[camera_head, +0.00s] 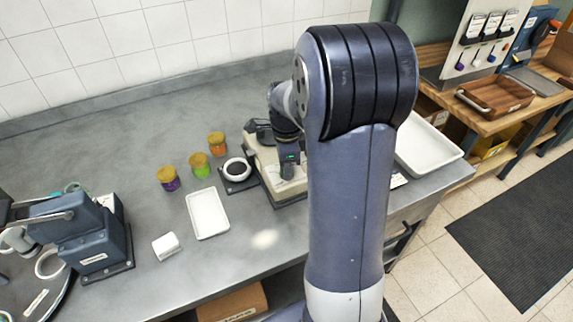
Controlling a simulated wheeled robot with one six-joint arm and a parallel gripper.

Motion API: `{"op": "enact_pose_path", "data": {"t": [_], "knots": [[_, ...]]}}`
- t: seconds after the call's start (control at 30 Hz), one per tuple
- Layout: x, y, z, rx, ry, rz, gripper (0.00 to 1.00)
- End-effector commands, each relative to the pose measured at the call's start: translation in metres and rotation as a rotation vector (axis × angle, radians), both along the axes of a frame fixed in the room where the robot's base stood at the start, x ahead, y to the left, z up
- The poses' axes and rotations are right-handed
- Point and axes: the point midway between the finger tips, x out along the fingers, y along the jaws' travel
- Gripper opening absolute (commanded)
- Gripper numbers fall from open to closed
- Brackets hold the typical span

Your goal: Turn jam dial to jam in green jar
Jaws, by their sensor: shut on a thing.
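The green jar (200,166) stands upright on the grey counter, between a purple jar (169,179) and an orange jar (217,144); all three have tan lids. A beige machine (268,176) stands to the right of the jars. My gripper (288,172) points down over the machine's top, shut on the jam dial there. The dial and its markings are hidden by the gripper, so I cannot read its setting. My arm hides the machine's right side.
A black pad with a white ring (238,170) sits left of the machine. A white tray (208,214) and small white block (166,245) lie in front. A blue machine (90,243) stands left, a white bin (425,148) right. Counter behind the jars is clear.

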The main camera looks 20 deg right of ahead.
Motion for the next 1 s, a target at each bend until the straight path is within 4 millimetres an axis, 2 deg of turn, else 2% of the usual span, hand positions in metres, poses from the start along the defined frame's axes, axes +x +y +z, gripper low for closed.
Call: {"op": "enact_pose_path", "data": {"t": [0.17,0.2,0.43,0.77,0.87,1.0], "knots": [[0.001,-0.001,0.001,-0.002,-0.004,0.001,0.08],[0.001,-0.001,0.001,-0.002,-0.004,0.001,0.32],[0.0,0.0,0.001,-0.002,-0.002,0.001,0.51],[0.0,0.0,0.005,-0.001,-0.002,0.001,0.52],[0.001,0.0,0.017,-0.001,-0.004,0.001,0.52],[0.001,0.0,0.045,-0.002,-0.007,0.001,0.52]]}}
